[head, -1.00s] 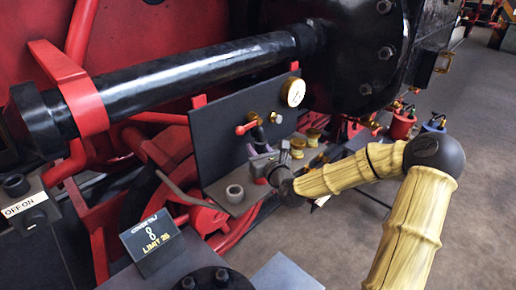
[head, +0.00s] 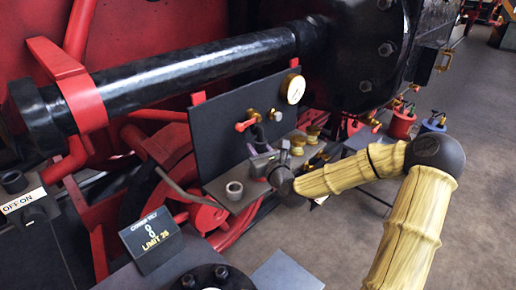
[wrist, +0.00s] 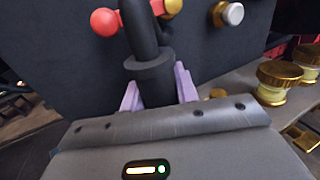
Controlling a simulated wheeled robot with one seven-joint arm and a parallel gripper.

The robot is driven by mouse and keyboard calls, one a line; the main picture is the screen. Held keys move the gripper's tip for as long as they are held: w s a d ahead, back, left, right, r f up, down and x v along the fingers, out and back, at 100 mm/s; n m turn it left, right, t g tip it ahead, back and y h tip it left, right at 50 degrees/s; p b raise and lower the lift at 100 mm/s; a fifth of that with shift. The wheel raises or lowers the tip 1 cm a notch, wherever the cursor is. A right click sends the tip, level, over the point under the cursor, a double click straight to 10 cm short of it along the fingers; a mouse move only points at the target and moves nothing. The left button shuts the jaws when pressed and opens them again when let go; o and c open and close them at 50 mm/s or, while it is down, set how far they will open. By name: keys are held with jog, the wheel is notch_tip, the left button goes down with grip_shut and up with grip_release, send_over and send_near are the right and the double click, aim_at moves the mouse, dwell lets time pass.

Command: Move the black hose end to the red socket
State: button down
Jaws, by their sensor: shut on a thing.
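The black hose end (wrist: 150,68) is a thick dark collar with a hose rising from it. It stands between the two pale purple fingers of my gripper (wrist: 158,88), which is shut on it. In the head view my gripper (head: 262,152) is low in front of the dark upright panel, and the black hose (head: 258,132) shows just above it. A red rounded part (wrist: 105,22) shows beside the hose at upper left in the wrist view. In the head view a red lever-like part (head: 245,125) is on the panel; I cannot tell whether it is the red socket. The hose end's lower tip is hidden.
The dark panel (head: 215,130) carries a round gauge (head: 292,89) and a pale fitting (wrist: 230,14). A grey cup-like fitting (head: 234,190) stands left of my gripper. Brass knobs (wrist: 283,82) are to the right.

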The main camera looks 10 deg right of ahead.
jog(key=shift+f+b, duration=0.6)
jog(key=shift+f, duration=0.6)
dwell(2.0)
jog(key=shift+f+b, duration=0.4)
jog(key=shift+f, duration=0.2)
jog(key=c, duration=1)
grip_release()
jog(key=shift+r, duration=0.1)
jog(key=shift+o, duration=0.2)
jog(key=shift+s, duration=0.1)
jog(key=b+v, duration=1.6)
jog(key=v, duration=0.1)
jog(key=shift+b, duration=0.4)
